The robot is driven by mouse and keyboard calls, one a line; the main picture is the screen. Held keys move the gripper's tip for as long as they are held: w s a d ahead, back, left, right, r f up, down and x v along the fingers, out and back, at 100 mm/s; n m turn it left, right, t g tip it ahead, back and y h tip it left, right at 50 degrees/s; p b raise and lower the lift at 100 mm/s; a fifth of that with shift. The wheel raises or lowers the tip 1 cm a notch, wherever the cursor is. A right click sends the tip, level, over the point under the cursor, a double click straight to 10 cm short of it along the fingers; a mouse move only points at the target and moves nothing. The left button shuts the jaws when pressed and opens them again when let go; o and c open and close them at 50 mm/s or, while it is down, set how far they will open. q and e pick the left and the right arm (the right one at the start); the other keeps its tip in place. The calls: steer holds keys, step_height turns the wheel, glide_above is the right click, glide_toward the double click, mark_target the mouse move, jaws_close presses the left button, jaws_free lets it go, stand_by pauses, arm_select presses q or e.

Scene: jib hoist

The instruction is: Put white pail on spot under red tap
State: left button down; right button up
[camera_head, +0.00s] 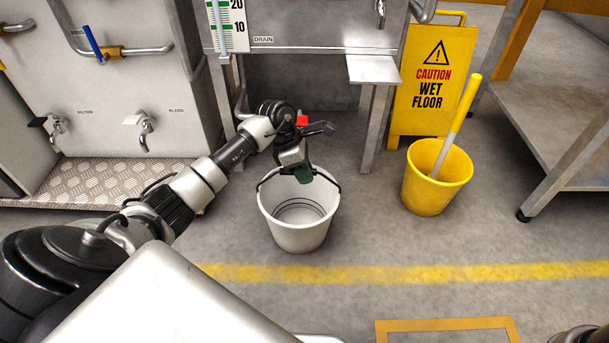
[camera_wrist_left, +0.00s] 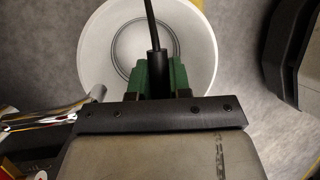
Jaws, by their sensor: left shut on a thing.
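The white pail (camera_head: 298,232) is upright near the middle of the head view, below the drain tank. It looks empty; whether its base touches the floor is unclear. My left gripper (camera_head: 303,173) has green fingers shut on the pail's dark handle above the rim. The left wrist view shows the pail (camera_wrist_left: 205,50) beneath the green fingers (camera_wrist_left: 160,75), with the black handle grip between them. A small red part (camera_head: 301,120) shows beside my left wrist; I cannot tell whether it belongs to the red tap. No spot under it is visible. My right gripper is out of view.
A yellow bucket (camera_head: 420,190) with a stick and a wet floor sign (camera_head: 433,80) stand at right. The tank's leg (camera_head: 376,130) is behind the pail. A cabinet with taps (camera_head: 146,130) is at left. An orange floor outline (camera_head: 445,323) lies in front.

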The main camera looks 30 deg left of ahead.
arm_select(q)
steer(key=c, duration=1.5)
jaws_free()
steer(key=shift+f, duration=0.1)
steer(key=o, duration=0.4)
steer(key=shift+o, duration=0.2)
